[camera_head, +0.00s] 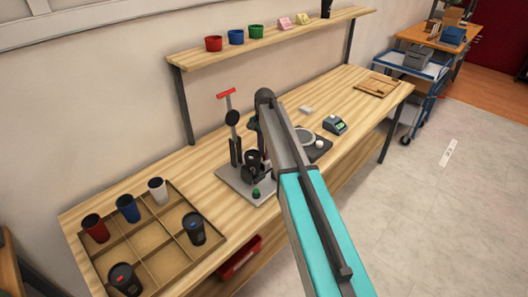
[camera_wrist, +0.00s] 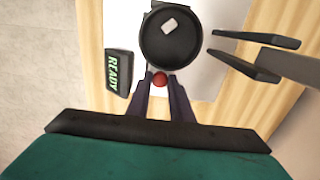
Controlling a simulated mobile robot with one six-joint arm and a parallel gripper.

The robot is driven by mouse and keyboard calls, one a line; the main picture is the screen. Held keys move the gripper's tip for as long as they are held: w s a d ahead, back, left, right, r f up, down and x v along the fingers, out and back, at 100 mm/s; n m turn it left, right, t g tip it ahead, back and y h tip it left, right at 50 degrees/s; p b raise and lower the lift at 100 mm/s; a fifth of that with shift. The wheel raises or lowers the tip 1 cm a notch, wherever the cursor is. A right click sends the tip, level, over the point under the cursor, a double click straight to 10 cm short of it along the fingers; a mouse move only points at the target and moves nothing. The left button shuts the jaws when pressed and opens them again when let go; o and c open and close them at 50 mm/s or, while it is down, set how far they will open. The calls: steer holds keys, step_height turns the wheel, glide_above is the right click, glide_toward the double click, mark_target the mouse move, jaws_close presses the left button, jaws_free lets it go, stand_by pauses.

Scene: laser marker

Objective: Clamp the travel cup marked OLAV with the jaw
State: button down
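A dark travel cup (camera_head: 255,163) stands upright on the marking station's grey base plate (camera_head: 238,184). In the wrist view its round black lid (camera_wrist: 172,48), with a small pale patch, fills the top middle. I cannot read a name on it. A red round knob (camera_wrist: 160,79) sits just below the lid. My gripper (camera_wrist: 161,80) has one dark finger on each side of this knob. Whether the fingers touch it is unclear.
A dark block reading READY (camera_wrist: 117,72) stands left of the cup in the wrist view. Dark bars (camera_wrist: 250,48) lie to its right. A divided wooden tray (camera_head: 160,248) holds several cups. The station's red-topped lever (camera_head: 226,93) rises nearby. A shelf (camera_head: 270,39) runs behind.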

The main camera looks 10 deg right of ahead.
mark_target(263, 157)
steer(key=shift+s+a, duration=0.4)
steer(key=shift+a, duration=0.1)
steer(key=c, duration=1.6)
jaws_free()
steer(key=shift+o, duration=0.2)
steer(key=shift+r, duration=0.2)
step_height(263, 157, up, 13)
steer(key=b, duration=0.3)
steer(key=shift+r+b, duration=0.2)
steer(key=shift+b, duration=0.2)
